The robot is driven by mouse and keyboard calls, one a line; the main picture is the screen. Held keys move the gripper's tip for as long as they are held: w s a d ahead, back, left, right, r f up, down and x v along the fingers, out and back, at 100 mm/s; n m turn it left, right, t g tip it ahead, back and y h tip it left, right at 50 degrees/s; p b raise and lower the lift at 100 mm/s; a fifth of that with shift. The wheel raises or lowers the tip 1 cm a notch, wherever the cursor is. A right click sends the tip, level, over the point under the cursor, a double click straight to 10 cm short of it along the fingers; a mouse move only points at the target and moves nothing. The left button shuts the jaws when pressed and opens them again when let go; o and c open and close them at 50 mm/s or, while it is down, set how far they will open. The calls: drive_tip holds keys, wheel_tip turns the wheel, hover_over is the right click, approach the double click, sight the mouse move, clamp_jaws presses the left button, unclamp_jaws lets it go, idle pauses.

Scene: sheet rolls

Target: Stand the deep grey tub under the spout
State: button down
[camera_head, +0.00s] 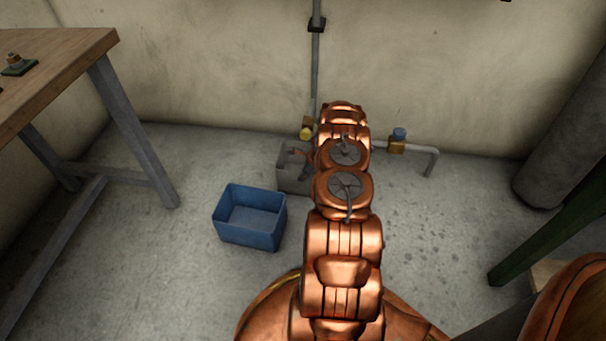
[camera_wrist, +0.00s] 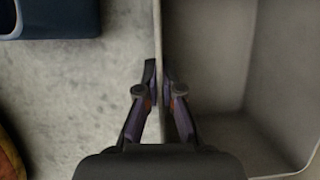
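The deep grey tub (camera_head: 291,178) stands on the floor near the back wall, partly hidden behind my arm. In the wrist view its wall (camera_wrist: 159,40) runs up the middle, with its empty inside to the right. My gripper (camera_wrist: 160,88) straddles this wall, one finger outside and one inside. Both fingertips appear to press on it. In the head view my gripper is mostly hidden by my arm. A grey pipe with a down-turned end, the spout (camera_head: 434,160), comes out right of my arm, beside a blue-topped valve (camera_head: 398,135).
A blue tub (camera_head: 248,238) stands on the floor left of the grey one; its edge shows in the wrist view (camera_wrist: 50,32). A yellow-handled valve (camera_head: 306,132) is behind the grey tub. A workbench (camera_head: 70,55) is left, a thick grey column (camera_head: 560,150) right. Floor below the spout is clear.

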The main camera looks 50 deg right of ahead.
drive_tip(key=c, duration=1.2)
unclamp_jaws()
drive_tip(key=shift+c, duration=0.2)
drive_tip(key=v, duration=1.2)
drive_tip(key=shift+w+r, duration=0.1)
drive_tip(key=shift+w, duration=0.05)
